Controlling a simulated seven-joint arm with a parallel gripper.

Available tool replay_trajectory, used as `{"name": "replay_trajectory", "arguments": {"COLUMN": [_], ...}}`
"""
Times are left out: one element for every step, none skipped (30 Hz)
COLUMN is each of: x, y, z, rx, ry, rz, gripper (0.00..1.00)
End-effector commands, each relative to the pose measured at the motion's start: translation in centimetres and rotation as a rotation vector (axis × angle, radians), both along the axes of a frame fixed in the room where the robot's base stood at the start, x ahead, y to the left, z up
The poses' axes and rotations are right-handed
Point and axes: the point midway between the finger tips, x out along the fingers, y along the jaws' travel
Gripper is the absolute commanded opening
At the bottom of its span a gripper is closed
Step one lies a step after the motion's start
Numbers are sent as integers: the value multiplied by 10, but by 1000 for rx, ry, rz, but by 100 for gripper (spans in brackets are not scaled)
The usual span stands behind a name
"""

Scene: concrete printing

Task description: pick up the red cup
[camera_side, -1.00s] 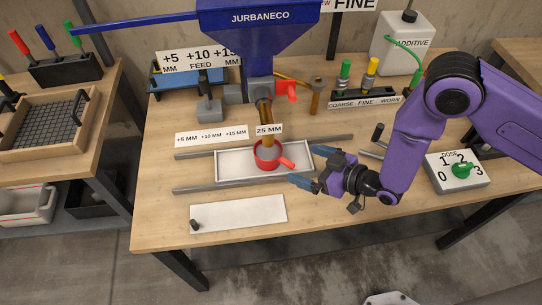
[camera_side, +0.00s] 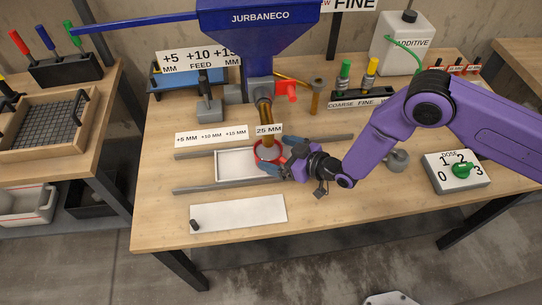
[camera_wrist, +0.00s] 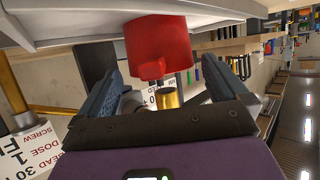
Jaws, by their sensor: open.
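The red cup (camera_side: 263,146) stands at the right end of the white tray (camera_side: 234,165), under the hopper's brass nozzle (camera_side: 266,115). My gripper (camera_side: 274,160) is at the cup's right front side and partly hides it. In the wrist view the cup (camera_wrist: 158,42) shows ahead of my open gripper (camera_wrist: 160,68), roughly centred between the two blue fingers, its handle pointing back toward the palm. I cannot tell from these views whether either finger touches the cup.
Metal rails (camera_side: 215,187) run in front of and behind the tray. A white plate (camera_side: 239,214) lies in front. The blue hopper (camera_side: 260,40) hangs close above. A dose dial box (camera_side: 458,173) stands at the right. The table's front right is clear.

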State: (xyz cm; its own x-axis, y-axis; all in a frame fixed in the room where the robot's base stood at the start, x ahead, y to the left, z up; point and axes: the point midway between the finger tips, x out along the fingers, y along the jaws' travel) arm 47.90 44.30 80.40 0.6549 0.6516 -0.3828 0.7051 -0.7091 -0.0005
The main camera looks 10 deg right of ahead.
Motion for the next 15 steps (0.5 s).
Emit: {"name": "replay_trajectory", "arguments": {"x": [3,4,6,7,8,9,9,9,10,9,10,9,9,9,9], "y": [4,5,7,8,8,9,10,10,10,10,10,10,10,10,10], "z": [-2,-3,-4,-4,-5,-5,-6,-6,-6,-6,-6,-6,-6,-6,-6], "rx": [0,1,0,0,0,-1,-1,0,0,0,0,0,0,0,0], "ry": [-1,-2,0,-1,-1,-1,-1,0,0,0,0,0,0,0,0], "rz": [1,1,1,1,0,0,0,1,1,1,1,1,1,1,1], "gripper": [100,100,100,100,100,100,100,100,100,100,100,100,100,100,90]}}
